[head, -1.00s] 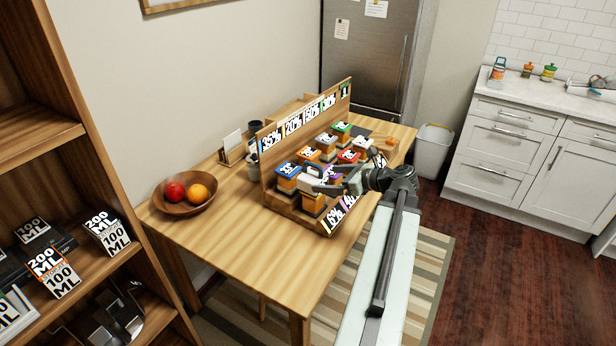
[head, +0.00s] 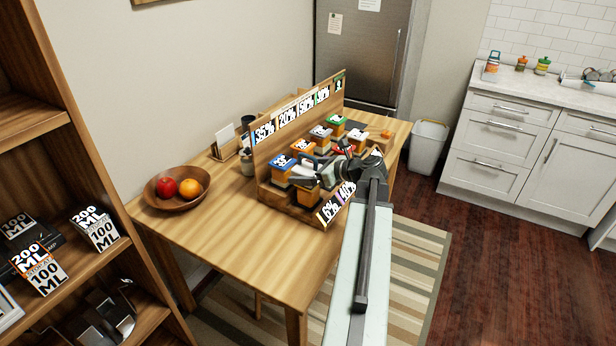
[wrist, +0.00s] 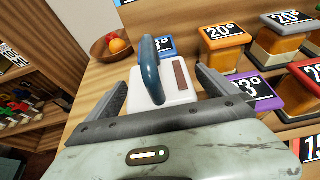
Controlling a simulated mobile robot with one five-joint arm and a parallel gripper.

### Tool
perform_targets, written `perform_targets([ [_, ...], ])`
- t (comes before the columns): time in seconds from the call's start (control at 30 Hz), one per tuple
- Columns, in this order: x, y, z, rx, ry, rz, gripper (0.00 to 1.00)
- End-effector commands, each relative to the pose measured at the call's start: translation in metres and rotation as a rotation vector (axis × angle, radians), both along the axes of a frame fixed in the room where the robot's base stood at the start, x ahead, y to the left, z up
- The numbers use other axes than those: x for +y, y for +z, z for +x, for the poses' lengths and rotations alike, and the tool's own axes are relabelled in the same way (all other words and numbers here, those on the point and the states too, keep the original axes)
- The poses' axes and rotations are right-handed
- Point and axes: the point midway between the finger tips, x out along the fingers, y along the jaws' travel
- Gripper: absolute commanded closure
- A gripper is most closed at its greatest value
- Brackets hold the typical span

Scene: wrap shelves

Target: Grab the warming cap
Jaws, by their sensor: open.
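My gripper (wrist: 160,85) is open, its two fingers on either side of a white cap (wrist: 178,82) in the wrist view. The cap has a dark blue upright handle and a brown stripe on top. Its lower part is hidden behind my gripper. No label names it as the warming cap. Whether the fingers touch the cap cannot be told.
Other square caps stand close by: orange (wrist: 224,36), purple (wrist: 254,88) and red (wrist: 307,76) in the wrist view. A blue cap (wrist: 166,46) shows behind the handle. A fruit bowl (head: 177,203) stands left on the table. The table's front left is clear.

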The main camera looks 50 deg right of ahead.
Motion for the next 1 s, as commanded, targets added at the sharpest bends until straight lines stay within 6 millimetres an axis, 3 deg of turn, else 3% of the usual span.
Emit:
perform_targets([
  [0.07,0.0,0.001,-0.001,0.0,0.0,0.0,0.02],
  [0.4,0.0,0.001,-0.001,-0.001,-0.001,0.001,0.94],
  [0.43,-0.001,0.001,-0.001,-0.001,-0.001,0.001,0.97],
  [0.73,-0.001,0.008,-0.002,-0.001,-0.001,0.001,0.97],
  [1.0,-0.001,0.041,-0.002,-0.001,-0.002,0.0,0.97],
])
